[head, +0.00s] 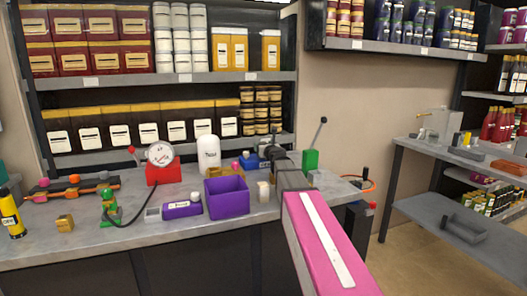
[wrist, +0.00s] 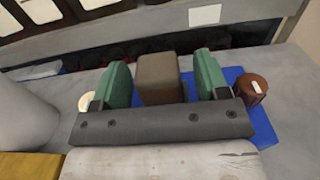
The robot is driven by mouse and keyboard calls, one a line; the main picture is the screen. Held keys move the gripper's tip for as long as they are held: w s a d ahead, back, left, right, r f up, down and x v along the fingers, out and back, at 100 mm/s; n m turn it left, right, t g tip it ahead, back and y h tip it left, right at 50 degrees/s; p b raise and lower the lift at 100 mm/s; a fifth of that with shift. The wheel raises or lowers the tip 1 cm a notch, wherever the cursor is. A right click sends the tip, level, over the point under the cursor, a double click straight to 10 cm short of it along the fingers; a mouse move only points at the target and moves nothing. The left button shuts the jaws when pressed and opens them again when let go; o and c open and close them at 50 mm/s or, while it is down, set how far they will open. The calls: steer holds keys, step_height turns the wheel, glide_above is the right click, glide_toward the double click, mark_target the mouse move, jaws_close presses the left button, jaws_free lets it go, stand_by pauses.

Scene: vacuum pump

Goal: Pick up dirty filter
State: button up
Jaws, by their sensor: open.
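A grey-brown block, apparently the dirty filter (wrist: 158,78), stands on or over a blue base (wrist: 264,130) in the wrist view. My gripper (wrist: 158,82) is open, with its two green fingers on either side of the block. In the head view, a blue device (head: 250,162) sits at the back of the bench, close to the end of my arm. My arm hides part of that area, and I cannot make out the block or fingers clearly there.
A reddish-brown knob (wrist: 252,88) is close by the right finger. A white tank (head: 209,154) stands to the left of the blue device. A purple bin (head: 228,200), a red gauge (head: 163,172) and a green lever base (head: 310,160) crowd the bench (head: 60,240). Shelves rise behind.

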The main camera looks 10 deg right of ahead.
steer(key=c, duration=1)
steer(key=shift+w+r, duration=0.1)
steer(key=shift+r, duration=0.1)
steer(key=shift+r, duration=0.2)
step_height(320, 180, up, 3)
steer(key=shift+r, duration=0.1)
steer(key=s+a+r, duration=0.2)
steer(key=a, duration=0.1)
steer(key=s+a+r, duration=0.2)
steer(key=a, duration=0.1)
steer(key=s+a+r, duration=0.2)
steer(key=a+r, duration=0.1)
steer(key=a, duration=0.1)
